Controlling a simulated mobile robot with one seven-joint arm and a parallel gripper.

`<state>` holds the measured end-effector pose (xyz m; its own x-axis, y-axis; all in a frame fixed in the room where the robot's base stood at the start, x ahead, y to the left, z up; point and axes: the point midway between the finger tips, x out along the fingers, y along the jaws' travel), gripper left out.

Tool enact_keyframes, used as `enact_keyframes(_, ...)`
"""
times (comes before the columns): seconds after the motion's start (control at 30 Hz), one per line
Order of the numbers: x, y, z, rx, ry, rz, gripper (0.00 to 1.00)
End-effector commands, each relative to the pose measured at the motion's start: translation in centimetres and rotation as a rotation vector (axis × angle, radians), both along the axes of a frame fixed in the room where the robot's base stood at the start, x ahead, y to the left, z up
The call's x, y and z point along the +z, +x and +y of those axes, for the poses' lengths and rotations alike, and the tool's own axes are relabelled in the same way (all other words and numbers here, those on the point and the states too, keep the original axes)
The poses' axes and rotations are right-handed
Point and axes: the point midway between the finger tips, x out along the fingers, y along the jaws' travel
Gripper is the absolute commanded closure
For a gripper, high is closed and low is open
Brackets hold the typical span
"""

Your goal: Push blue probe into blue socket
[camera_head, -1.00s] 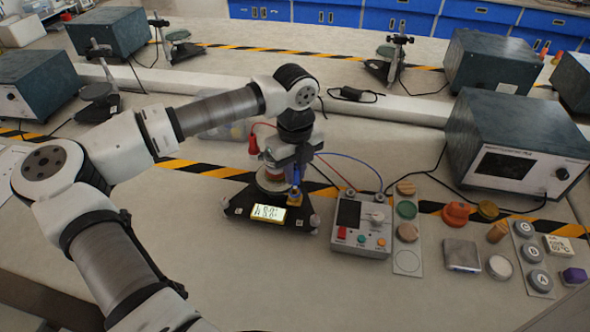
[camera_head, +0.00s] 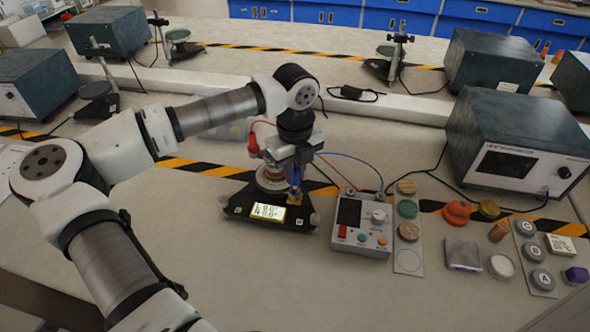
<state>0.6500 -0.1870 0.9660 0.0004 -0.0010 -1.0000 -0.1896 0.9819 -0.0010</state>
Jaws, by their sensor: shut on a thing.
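The blue probe (camera_head: 296,175) is a small blue piece just below my gripper (camera_head: 293,163), at the end of a thin blue lead. My gripper is shut on it, pointing down over the front right of a dark stand with a lit display (camera_head: 267,213). A small blue part (camera_head: 292,192), probably the blue socket, shows low on the stand beneath the probe. The gripper hides much of this spot, and I cannot tell whether the probe is in the socket. A red probe (camera_head: 254,143) with a red lead stands at the stand's upper left.
A grey control box (camera_head: 362,225) with a dark screen and knob sits close right of the stand. Several discs and small blocks lie farther right, before a large instrument (camera_head: 515,150). The bench in front of the stand is clear.

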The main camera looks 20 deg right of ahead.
Motion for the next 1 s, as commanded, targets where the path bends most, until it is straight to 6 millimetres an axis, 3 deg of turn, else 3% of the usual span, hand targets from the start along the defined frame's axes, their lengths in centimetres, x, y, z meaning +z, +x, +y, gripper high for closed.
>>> enact_keyframes(1.0, -0.84, 0.01, 0.0, 0.0, 0.0, 0.0, 1.0)
